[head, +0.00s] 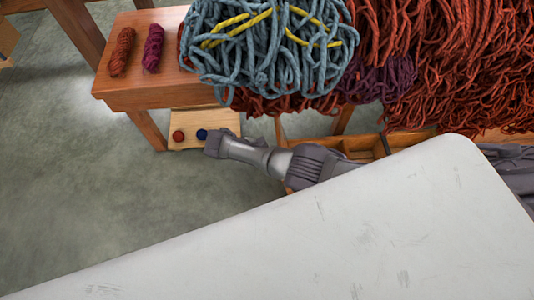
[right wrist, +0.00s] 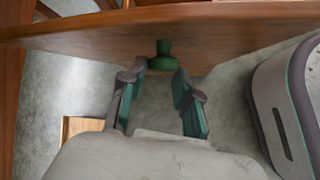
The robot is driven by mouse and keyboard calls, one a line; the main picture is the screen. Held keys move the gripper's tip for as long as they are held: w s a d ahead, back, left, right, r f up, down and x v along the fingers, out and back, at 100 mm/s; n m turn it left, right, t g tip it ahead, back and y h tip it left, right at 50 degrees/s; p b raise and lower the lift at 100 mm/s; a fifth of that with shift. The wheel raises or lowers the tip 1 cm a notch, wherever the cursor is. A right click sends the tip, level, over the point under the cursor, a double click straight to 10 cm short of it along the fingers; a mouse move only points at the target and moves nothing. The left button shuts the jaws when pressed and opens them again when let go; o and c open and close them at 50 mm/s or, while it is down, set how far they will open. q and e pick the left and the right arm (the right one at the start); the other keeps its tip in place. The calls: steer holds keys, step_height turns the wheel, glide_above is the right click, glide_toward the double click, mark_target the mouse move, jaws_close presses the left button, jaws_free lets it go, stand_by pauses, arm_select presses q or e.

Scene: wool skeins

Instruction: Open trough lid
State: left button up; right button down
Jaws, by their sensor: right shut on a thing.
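In the right wrist view a wooden panel (right wrist: 100,38), which looks like the lid, spans the top. A short green knob (right wrist: 160,62) stands out from it. My right gripper (right wrist: 160,76) has its two fingers on either side of the knob and is shut on it. In the head view a wooden box with dividers (head: 365,146), perhaps the trough, lies partly hidden behind my arm and white body.
A wooden table (head: 135,95) holds brown and purple skeins (head: 121,50). Blue-grey yarn (head: 265,60) and rust-red yarn (head: 450,70) hang at the top. Grey floor is clear at left.

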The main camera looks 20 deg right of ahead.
steer(key=c, duration=0.8)
jaws_free()
steer(key=shift+s+d+f, duration=0.15)
steer(key=shift+s+f, duration=0.25)
steer(key=shift+r, duration=0.1)
steer(key=v, duration=1.2)
steer(key=shift+w, duration=0.2)
